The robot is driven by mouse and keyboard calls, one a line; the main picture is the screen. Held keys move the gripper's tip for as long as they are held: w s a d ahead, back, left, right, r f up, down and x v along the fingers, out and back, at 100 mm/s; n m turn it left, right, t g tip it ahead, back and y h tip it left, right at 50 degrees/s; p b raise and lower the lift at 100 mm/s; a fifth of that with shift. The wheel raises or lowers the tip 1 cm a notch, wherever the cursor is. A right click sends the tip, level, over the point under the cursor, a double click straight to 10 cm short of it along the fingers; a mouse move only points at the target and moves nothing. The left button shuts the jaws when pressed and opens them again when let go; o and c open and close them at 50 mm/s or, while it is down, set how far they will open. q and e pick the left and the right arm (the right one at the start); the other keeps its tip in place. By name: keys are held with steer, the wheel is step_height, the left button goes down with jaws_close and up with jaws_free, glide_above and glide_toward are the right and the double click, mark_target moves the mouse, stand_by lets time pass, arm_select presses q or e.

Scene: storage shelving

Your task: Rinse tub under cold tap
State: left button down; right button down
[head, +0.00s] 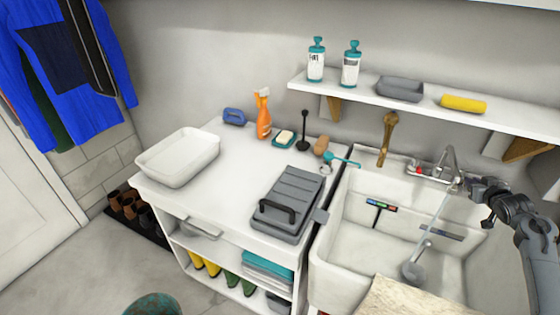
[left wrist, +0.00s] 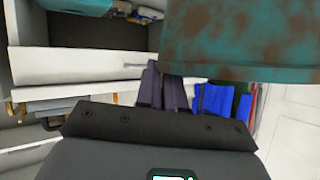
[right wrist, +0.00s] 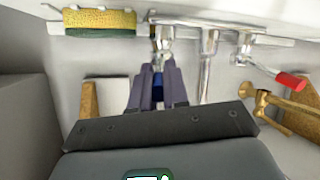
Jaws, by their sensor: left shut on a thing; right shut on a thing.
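A teal tub with rust-brown patches (left wrist: 245,40) fills the upper right of the left wrist view. Its top shows at the bottom edge of the head view (head: 152,305). My left gripper (left wrist: 165,88) is shut on its edge. My right gripper (head: 474,186) is at the tap on the sink's back right. In the right wrist view it (right wrist: 157,88) is shut on the tap's blue-marked handle (right wrist: 157,68). The metal spout (right wrist: 207,60) and the red-marked handle (right wrist: 290,80) are to its right. The white sink (head: 338,215) is below.
A thin pale line (head: 438,215), water or a handle, runs from the spout to a grey ladle-like item (head: 415,270) in the sink. A squeegee (head: 381,205) is inside too. A white basin (head: 178,158) and grey case (head: 290,195) occupy the counter. A shelf (head: 510,110) overhangs.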

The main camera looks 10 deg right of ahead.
steer(key=c, duration=1.1)
jaws_free()
arm_select(q)
steer(key=shift+r+p, duration=0.3)
arm_select(e)
steer(key=shift+v, duration=0.75)
arm_select(q)
step_height(320, 180, up, 2)
steer(key=shift+r+p, duration=0.25)
steer(key=shift+p, duration=1)
arm_select(e)
steer(key=v, duration=1)
steer(key=shift+s+a, duration=0.15)
steer(key=shift+s, duration=0.1)
arm_select(q)
steer(key=shift+r, duration=0.1)
arm_select(e)
steer(key=shift+r, duration=0.1)
